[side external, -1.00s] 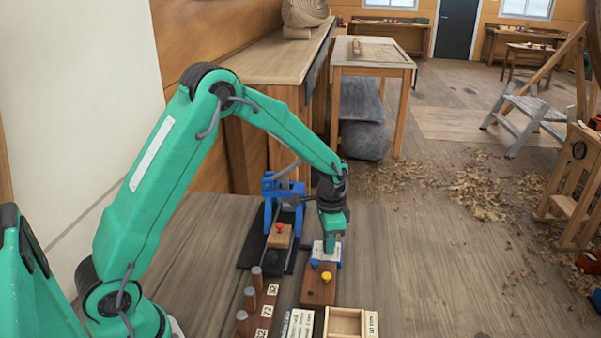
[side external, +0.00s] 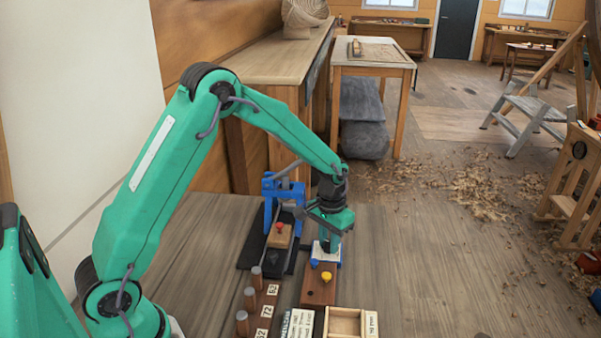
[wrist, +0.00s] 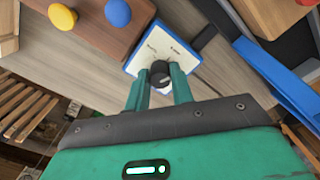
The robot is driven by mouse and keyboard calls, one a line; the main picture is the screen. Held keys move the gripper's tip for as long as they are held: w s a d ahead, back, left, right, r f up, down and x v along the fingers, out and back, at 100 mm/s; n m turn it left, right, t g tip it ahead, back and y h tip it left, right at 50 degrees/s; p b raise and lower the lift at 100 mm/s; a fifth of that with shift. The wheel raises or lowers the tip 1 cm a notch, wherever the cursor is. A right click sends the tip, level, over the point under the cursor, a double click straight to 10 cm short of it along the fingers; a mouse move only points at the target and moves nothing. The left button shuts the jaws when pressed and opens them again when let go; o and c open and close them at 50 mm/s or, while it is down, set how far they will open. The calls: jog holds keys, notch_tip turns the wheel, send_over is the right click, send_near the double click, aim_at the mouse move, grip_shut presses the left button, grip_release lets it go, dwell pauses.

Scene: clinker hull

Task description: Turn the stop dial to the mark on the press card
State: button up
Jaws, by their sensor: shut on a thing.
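The stop dial shows in the wrist view as a small black knob (wrist: 159,72) on a white plate with a blue border (wrist: 190,65). The plate also shows in the side view (side external: 318,254), by the end of a brown wooden block. My gripper (wrist: 160,88) points down over the plate, its two green fingers shut on the knob, one on each side. In the side view my gripper (side external: 328,243) covers the knob. A white written card (side external: 301,324) stands at the front edge; its writing is too small to read. The dial's marks are also unreadable.
The brown block (side external: 318,291) carries a yellow button (side external: 326,276) and a blue button (side external: 314,262). A blue press (side external: 284,190) stands close behind left. Several pegs with number cards (side external: 266,311) stand front left. A shallow wooden tray (side external: 344,312) is at the front.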

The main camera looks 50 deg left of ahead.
aim_at(329, 242)
jog(key=n, duration=0.4)
jog(key=shift+n, duration=0.3)
dwell(0.4)
jog(key=o, duration=1)
jog(key=shift+r, duration=0.1)
notch_tip(329, 242, up, 7)
jog(key=shift+f, duration=0.1)
jog(key=shift+r, duration=0.45)
